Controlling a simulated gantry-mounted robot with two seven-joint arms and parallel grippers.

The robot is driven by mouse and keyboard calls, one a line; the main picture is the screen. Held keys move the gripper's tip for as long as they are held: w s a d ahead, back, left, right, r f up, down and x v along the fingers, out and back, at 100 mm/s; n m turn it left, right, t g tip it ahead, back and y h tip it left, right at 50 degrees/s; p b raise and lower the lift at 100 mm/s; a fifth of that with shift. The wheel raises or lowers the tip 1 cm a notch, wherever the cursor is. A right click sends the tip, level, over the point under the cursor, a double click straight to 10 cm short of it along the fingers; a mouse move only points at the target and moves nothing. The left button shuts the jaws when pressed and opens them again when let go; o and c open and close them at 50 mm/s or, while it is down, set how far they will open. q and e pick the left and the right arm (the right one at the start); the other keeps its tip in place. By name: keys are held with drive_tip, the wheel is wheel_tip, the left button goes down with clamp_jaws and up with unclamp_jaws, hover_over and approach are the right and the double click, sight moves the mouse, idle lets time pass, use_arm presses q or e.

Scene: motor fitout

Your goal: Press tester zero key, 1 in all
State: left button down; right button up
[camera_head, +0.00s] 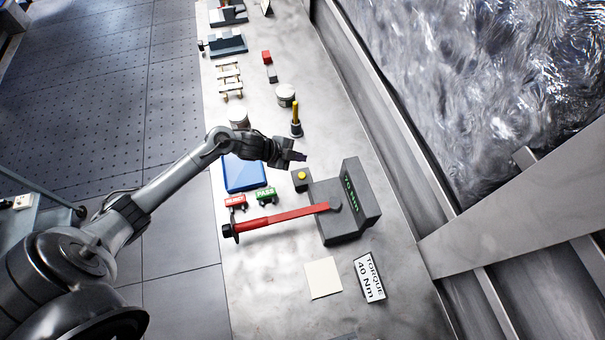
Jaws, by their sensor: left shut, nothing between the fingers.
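The torque tester is a dark grey block (333,222) with an upright panel whose green display (351,194) seems to read 0 Nm, though the text is small. A yellow round key (302,175) sits on a small dark box at the tester's upper left corner. A red torque wrench (285,217) with a black handle lies across, its head on the tester. My left gripper (301,157) is shut and empty, a little above and beyond the yellow key in the picture, apart from it. My right gripper is not in view.
A blue tray (236,181), a red tag (235,201) and a green PASS tag (265,195) lie left of the tester. A torque card (369,278) and a blank pale card (322,278) lie in front. A yellow-handled tool (296,124) and tins (286,92) stand farther back.

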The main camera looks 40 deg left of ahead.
use_arm(q)
drive_tip(key=b, duration=0.7)
hover_over(299, 176)
wheel_tip(299, 176, down, 6)
drive_tip(key=shift+d+f, duration=0.1)
drive_tip(key=shift+f, duration=0.1)
drive_tip(key=shift+f+b, duration=0.55)
drive_tip(key=shift+f, duration=0.6)
idle(0.4)
drive_tip(key=shift+f, duration=0.15)
idle(0.3)
drive_tip(key=shift+f, duration=0.3)
